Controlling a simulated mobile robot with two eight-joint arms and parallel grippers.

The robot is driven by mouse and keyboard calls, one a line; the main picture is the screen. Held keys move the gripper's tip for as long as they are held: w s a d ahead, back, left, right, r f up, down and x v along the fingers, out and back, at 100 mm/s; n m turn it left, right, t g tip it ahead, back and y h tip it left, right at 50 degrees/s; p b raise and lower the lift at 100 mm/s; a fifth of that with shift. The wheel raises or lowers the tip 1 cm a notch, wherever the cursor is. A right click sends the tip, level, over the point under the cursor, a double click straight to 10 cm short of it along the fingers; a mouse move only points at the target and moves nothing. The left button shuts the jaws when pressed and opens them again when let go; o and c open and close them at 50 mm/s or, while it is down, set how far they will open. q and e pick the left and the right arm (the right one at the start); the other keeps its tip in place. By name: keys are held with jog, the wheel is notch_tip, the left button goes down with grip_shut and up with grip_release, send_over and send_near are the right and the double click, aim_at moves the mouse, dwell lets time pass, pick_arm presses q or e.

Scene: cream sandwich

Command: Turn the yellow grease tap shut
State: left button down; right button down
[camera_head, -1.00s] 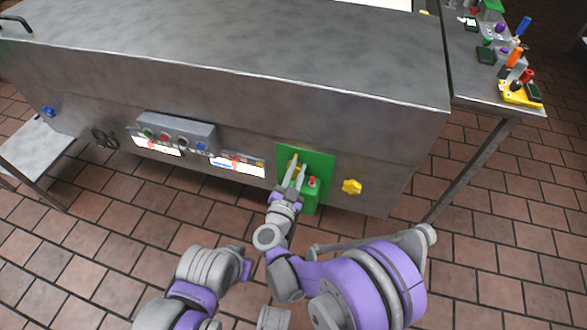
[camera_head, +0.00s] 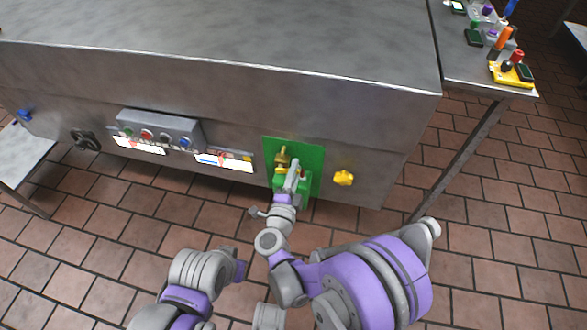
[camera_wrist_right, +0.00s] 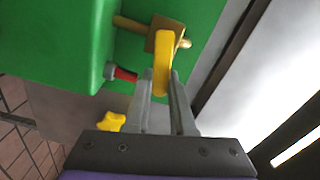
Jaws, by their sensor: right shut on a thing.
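The yellow tap handle (camera_wrist_right: 162,62) stands out from a brass square fitting (camera_wrist_right: 166,36) on a thin brass stem in the right wrist view. My right gripper (camera_wrist_right: 163,88) has its two grey fingers shut on the lower end of this handle, one on each side. In the head view my right gripper (camera_head: 293,168) is at the green panel (camera_head: 312,155) on the machine's front, just below the brass part of the tap (camera_head: 283,156). It hides most of the handle there. My left gripper does not show.
A green box with a red button (camera_wrist_right: 124,74) is close beside my fingers. A yellow star knob (camera_head: 344,178) sits on the machine front to the right. A grey control box (camera_head: 158,132) is further left. A side table (camera_head: 470,80) holds several small items.

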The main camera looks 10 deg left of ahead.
jog(key=shift+d+f+m+b, duration=0.1)
jog(key=shift+f+m+b, duration=0.3)
jog(key=shift+m, duration=0.9)
jog(key=shift+f, duration=0.15)
jog(key=c, duration=0.8)
grip_release()
jog(key=shift+o, duration=0.2)
jog(key=s+p, duration=0.1)
jog(key=s, duration=0.9)
jog(key=shift+s+a, duration=0.2)
jog(key=shift+s, duration=0.2)
jog(key=shift+w, duration=0.1)
